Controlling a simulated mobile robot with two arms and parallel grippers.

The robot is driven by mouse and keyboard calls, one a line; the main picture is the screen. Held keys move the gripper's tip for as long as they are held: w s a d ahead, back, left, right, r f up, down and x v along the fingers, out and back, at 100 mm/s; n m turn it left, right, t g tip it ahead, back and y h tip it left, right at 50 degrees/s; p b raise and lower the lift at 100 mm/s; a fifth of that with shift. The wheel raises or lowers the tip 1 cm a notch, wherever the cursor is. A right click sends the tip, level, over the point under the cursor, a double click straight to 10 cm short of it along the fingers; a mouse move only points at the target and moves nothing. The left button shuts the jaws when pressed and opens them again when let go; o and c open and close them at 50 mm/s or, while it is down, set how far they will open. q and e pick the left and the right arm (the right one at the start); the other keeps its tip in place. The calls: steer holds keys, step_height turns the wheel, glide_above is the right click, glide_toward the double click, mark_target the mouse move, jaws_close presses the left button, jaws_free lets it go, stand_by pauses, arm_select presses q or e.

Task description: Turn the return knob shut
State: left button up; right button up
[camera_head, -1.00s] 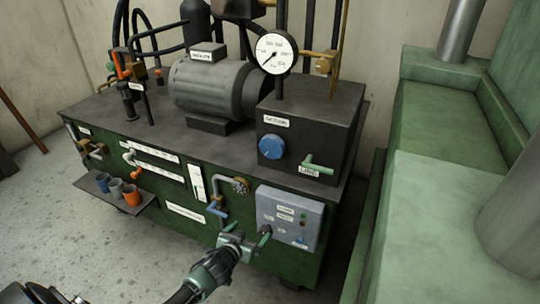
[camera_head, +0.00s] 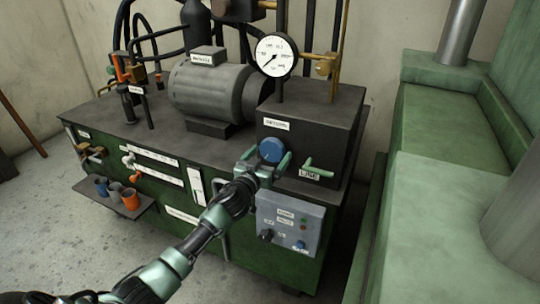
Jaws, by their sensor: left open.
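A round blue knob (camera_head: 271,150) sits on the front face of the black block (camera_head: 333,118), below a small white label (camera_head: 277,125) whose print I cannot read clearly. My left gripper (camera_head: 266,162) is open at the knob, with one green finger to its left and the other to its right and slightly below. I cannot tell whether the fingers touch it. The knob's lower part is partly hidden by the gripper. My right gripper is out of view.
A green lever (camera_head: 318,166) is on the same block, just right of the gripper. A gauge (camera_head: 274,56) stands above. A grey switch box (camera_head: 290,222) is below. A shelf with cups (camera_head: 131,199) is at the left. Green machinery (camera_head: 450,210) stands at the right.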

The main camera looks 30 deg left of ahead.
arm_select(q)
steer(key=shift+w, duration=0.3)
steer(key=c, duration=1.4)
